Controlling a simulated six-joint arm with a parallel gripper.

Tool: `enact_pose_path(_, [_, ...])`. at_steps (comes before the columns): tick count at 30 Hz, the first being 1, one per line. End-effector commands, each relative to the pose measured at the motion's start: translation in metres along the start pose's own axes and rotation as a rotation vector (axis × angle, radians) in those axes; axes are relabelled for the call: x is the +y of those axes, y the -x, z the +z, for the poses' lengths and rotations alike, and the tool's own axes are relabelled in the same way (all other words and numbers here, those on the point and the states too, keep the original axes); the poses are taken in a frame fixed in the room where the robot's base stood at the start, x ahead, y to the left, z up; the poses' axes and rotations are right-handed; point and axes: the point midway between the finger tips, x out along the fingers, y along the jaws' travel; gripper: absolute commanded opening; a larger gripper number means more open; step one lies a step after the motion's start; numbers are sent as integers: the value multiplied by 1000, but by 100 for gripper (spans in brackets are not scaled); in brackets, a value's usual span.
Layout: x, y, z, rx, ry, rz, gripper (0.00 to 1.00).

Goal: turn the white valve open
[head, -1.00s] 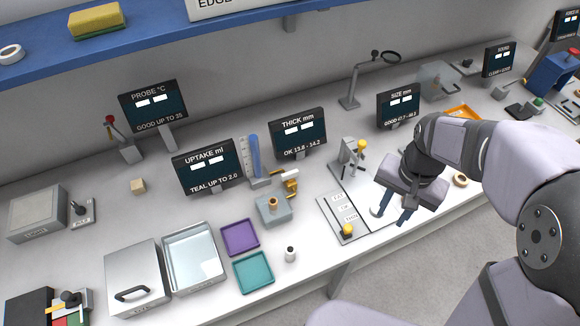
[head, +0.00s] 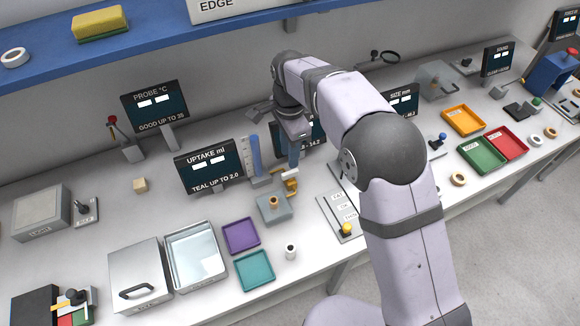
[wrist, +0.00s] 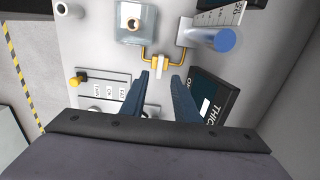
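The white valve (wrist: 158,66) is a small white handle on a brass pipe (wrist: 148,56) in the wrist view. The pipe runs between a pale grey block (wrist: 131,38) and a clear graduated cylinder with a blue top (wrist: 224,40). In the head view the brass fitting (head: 291,186) shows beside the block (head: 272,208), with the white handle hard to make out. My gripper (wrist: 162,76) is open and empty, its two blue fingers apart. The valve lies just beyond and roughly between the fingertips in the wrist view; I cannot tell the height gap. In the head view my gripper (head: 293,166) hangs over the fitting.
The UPTAKE display (head: 207,170) stands left of the cylinder (head: 254,155). The THICK display (wrist: 215,97) is close beside my right finger and partly hidden by my arm in the head view. Purple (head: 240,236) and teal (head: 255,271) trays and a small white bottle (head: 290,251) are in front.

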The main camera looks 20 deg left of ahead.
Motion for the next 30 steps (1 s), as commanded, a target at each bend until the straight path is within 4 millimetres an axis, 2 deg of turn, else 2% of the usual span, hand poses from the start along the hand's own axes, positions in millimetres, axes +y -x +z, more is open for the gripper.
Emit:
enact_pose_path(5, [1, -12, 0, 0, 1, 3, 28])
enact_pose_path(18, [1, -63, -1, 0, 2, 2, 28])
enact_pose_path(30, [1, -72, -1, 0, 2, -1, 28])
